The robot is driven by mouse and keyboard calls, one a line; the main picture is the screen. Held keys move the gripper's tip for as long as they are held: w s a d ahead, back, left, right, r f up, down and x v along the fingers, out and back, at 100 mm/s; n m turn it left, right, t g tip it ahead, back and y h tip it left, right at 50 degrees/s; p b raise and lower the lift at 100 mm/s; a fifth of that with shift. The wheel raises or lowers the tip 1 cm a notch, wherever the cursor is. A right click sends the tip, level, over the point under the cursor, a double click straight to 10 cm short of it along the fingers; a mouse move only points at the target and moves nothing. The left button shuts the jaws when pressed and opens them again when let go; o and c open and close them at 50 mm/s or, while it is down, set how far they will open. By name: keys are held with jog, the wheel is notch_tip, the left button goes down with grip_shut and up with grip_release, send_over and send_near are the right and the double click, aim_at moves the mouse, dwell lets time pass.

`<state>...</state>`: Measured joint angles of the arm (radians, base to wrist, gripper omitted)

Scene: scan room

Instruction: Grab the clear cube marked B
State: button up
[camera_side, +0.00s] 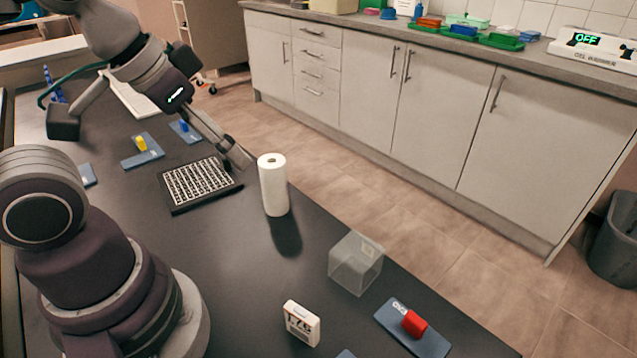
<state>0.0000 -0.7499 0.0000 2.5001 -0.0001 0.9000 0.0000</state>
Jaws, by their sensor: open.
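A clear cube (355,263) sits on the dark table near its right edge, toward the front. A pale label shows on its upper right side, but I cannot read the mark on it. My gripper (246,161) is farther back and to the left, pointing down and right, near the white paper roll (273,188). It is open and apart from the cube, with nothing seen between its fingers. The fingers are small and seen from the side.
The paper roll stands upright between my gripper and the cube. A black rack with a white grid (198,183) lies left of it. A red block on a blue plate (413,324) and a white box marked 176 (301,322) are near the cube. Bare table lies left of the cube.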

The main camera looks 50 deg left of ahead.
jog(key=o, duration=0.4)
jog(key=n+g, duration=0.6)
jog(key=n, duration=1.3)
send_over(356, 263)
jog(key=w, duration=0.1)
jog(key=f, duration=1.1)
jog(key=shift+w+a, duration=0.1)
jog(key=shift+a, duration=0.15)
jog(key=f, duration=0.6)
jog(key=a+f, duration=0.1)
jog(key=f, duration=0.2)
jog(key=shift+w+f, duration=0.25)
jog(key=shift+w, duration=0.05)
